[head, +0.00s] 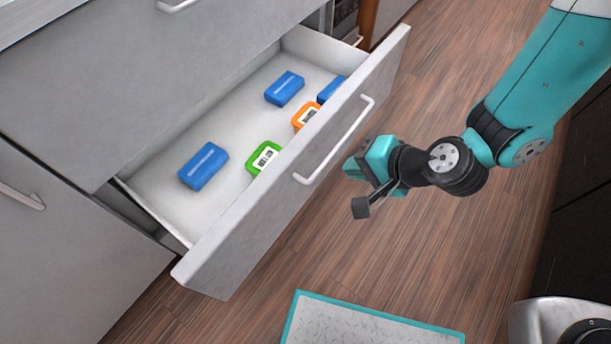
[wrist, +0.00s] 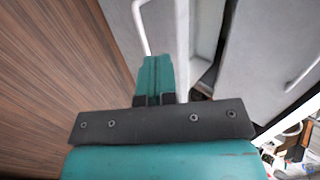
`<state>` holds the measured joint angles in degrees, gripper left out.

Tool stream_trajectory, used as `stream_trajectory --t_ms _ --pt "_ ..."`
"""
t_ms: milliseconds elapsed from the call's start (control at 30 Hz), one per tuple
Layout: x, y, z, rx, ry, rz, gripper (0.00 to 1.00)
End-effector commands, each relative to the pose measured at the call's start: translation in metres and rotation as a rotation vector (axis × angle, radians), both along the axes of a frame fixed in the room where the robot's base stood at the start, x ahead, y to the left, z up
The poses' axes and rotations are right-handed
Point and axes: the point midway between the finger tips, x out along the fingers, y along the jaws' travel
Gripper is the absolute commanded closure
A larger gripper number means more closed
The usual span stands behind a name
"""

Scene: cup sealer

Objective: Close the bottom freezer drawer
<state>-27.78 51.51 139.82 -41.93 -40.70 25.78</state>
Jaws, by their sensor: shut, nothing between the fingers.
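The bottom freezer drawer (head: 300,175) is pulled well out of the grey cabinet in the head view. Its front panel has a pale bar handle (head: 337,139). Inside lie blue packs (head: 203,165), a green-edged pack (head: 263,157) and an orange-edged pack (head: 305,115). My gripper (head: 350,168) is shut and empty, in front of the drawer's front panel near the handle. In the wrist view the shut fingers (wrist: 156,75) point toward the drawer, whose handle (wrist: 140,27) shows just ahead. I cannot tell whether the fingertips touch the panel.
Closed grey cabinet fronts (head: 100,90) stand above and left of the drawer. My base plate shows at the bottom of the head view. Dark cabinets (head: 580,190) line the right side.

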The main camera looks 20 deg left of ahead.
Motion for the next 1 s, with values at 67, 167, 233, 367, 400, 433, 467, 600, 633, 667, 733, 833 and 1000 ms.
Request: stream_trajectory --t_ms 67,167,233,367,400,433,467,600,633,667,733,833,1000 --pt "-0.001 0.000 -0.018 0.003 0.007 -0.024 1.00" --pt "0.001 0.004 -0.024 0.005 0.009 -0.036 1.00" --pt "0.003 0.010 -0.029 0.006 0.008 -0.035 1.00" --pt "0.008 0.026 -0.045 0.006 0.007 -0.032 1.00" --pt "0.010 0.033 -0.051 0.005 0.008 -0.031 1.00" --pt "0.012 0.037 -0.055 0.005 0.006 -0.030 1.00" --pt "0.014 0.042 -0.060 0.005 0.006 -0.030 1.00" --pt "0.021 0.062 -0.081 0.005 0.006 -0.032 1.00" --pt "0.023 0.066 -0.085 0.006 0.007 -0.031 1.00" --pt "0.024 0.071 -0.089 0.005 0.007 -0.031 1.00" --pt "0.029 0.082 -0.086 0.007 0.004 -0.032 1.00" --pt "0.033 0.094 -0.086 0.006 0.006 -0.033 1.00" --pt "0.038 0.105 -0.086 0.005 0.008 -0.034 1.00"
